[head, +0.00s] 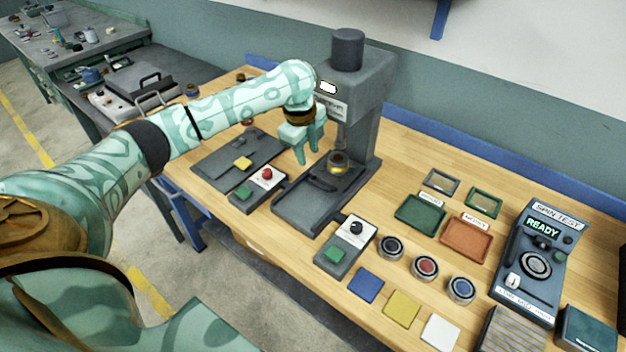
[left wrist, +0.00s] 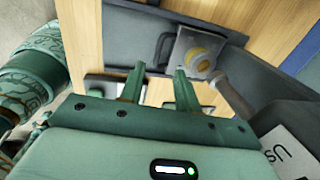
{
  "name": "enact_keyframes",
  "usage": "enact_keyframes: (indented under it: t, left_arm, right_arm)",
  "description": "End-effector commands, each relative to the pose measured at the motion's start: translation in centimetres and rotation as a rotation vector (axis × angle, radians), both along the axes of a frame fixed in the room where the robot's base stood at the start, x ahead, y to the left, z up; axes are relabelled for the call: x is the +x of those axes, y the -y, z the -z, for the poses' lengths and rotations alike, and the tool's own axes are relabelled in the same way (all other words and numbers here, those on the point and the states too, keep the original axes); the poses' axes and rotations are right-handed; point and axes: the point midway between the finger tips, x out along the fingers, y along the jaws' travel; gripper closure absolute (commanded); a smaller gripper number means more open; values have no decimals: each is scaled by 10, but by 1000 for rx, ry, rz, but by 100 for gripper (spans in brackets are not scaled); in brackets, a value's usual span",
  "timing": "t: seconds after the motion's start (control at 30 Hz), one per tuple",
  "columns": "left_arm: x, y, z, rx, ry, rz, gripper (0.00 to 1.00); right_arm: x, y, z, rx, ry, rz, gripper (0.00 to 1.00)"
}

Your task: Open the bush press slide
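The bush press (head: 362,100) is a dark grey machine standing on the wooden bench, with a ram above a flat base. Its slide (head: 338,178) lies on the base under the ram and carries a yellow-ringed round piece (head: 338,160). In the left wrist view the slide plate (left wrist: 185,50) and its dark handle (left wrist: 163,50) show beyond my fingertips. My left gripper (head: 309,155) is open and empty, above and left of the slide, apart from it. In the left wrist view its two fingers (left wrist: 157,75) are spread. My right gripper is not in view.
A control box with red and green buttons (head: 258,183) sits left of the press. Another control box (head: 346,245) stands in front right. Trays (head: 420,212), round pots (head: 425,267) and the spin tester (head: 535,265) occupy the right side.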

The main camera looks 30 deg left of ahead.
Motion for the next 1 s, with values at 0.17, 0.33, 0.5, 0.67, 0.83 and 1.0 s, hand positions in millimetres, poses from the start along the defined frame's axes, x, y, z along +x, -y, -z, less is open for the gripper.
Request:
enact_keyframes:
  t: [0.17, 0.33, 0.5, 0.67, 0.83, 1.0]
  left_arm:
    - [8, 1, 53, 0, -3, -2, 67]
    - [14, 1, 85, 0, -2, -1, 67]
    - [18, 2, 102, 0, 0, -1, 67]
    - [19, 1, 105, 1, 2, 0, 67]
    - [19, 2, 104, 1, 2, 0, 67]
    - [19, 2, 104, 1, 2, 0, 100]
  right_arm:
    - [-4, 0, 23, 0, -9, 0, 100]
    - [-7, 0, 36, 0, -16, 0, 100]
    - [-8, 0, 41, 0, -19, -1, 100]
    - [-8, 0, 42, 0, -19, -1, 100]
    - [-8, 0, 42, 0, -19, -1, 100]
    - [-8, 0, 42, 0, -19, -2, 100]
